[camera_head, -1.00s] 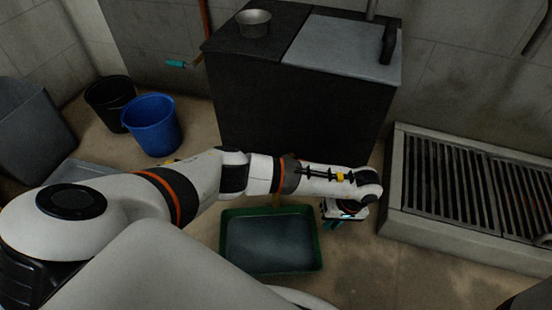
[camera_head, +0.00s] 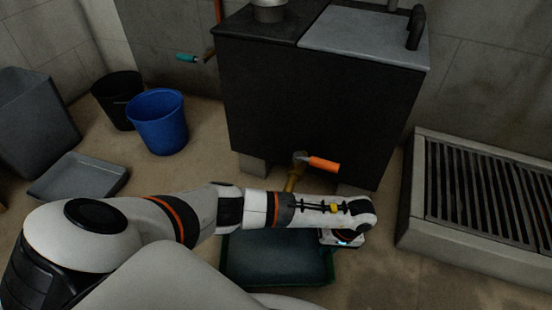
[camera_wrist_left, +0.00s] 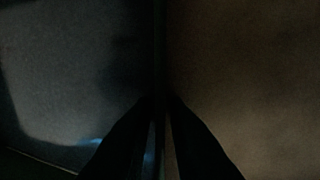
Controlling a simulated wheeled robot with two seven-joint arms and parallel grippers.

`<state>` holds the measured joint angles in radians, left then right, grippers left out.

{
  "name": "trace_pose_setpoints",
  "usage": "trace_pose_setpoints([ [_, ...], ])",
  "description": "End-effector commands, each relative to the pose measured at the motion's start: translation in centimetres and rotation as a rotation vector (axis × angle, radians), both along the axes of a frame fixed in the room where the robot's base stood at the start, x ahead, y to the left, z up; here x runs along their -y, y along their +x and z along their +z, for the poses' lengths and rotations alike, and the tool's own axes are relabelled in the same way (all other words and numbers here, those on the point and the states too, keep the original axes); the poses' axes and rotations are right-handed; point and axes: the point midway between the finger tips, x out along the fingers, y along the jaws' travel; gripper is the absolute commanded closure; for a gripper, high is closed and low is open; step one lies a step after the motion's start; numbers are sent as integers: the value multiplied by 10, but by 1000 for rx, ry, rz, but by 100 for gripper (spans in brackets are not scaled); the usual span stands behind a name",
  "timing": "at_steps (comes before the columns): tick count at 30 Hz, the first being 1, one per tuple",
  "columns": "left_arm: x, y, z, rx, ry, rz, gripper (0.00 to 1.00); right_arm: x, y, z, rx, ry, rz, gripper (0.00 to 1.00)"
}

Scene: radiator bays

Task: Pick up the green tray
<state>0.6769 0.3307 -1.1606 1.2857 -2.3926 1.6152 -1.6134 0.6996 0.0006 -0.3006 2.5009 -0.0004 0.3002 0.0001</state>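The green tray (camera_head: 277,285) is a shallow rectangular tray with a dark, bluish inside, on the floor in front of the black cabinet. My left forearm covers its far edge in the head view. My left gripper (camera_head: 343,241) is at the tray's right side. In the left wrist view, the tray's wall (camera_wrist_left: 159,50) runs upright through the middle, with the tray's inside on the left and brown floor on the right. The dark fingers of the left gripper (camera_wrist_left: 161,99) are close together, one on each side of this wall, and look shut on it. My right gripper is out of view.
The black cabinet (camera_head: 310,110) stands behind the tray, with an orange-handled tap (camera_head: 322,164) low on its front. A raised grate (camera_head: 490,190) is at the right. A blue bucket (camera_head: 158,122), a black bucket (camera_head: 119,98) and a grey tray (camera_head: 80,178) are at the left.

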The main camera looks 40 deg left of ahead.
Motion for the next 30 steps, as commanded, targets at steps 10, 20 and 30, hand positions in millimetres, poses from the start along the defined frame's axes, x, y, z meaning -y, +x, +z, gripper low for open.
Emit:
trace_pose_setpoints([
  [10, 0, 0, 2, 1, 0, 0, 100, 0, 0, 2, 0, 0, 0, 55],
  [20, 0, 0, 2, 1, -1, 0, 100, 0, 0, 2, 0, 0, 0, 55],
  [30, 0, 0, 2, 1, 0, 0, 100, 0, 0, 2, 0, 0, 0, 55],
])
